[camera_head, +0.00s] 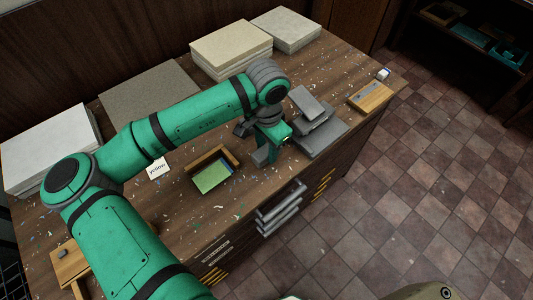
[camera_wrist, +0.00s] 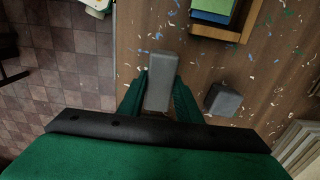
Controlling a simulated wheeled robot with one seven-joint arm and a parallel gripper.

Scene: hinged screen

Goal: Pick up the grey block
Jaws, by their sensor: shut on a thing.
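A grey block (camera_wrist: 160,82) stands between the two green fingers of my gripper (camera_wrist: 160,90) in the wrist view, with a finger against each side. My gripper (camera_head: 266,153) is also in the head view, low over the wooden worktop (camera_head: 190,220) near its front edge. There the held block is mostly hidden by the gripper, and I cannot tell whether it touches the worktop. A second grey block (camera_wrist: 222,100) lies on the worktop close to the right finger in the wrist view, apart from the held one.
A stepped grey object (camera_head: 322,132) stands close on the right. Stacks of slabs (camera_head: 232,45) line the back. Small scraps litter the worktop.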

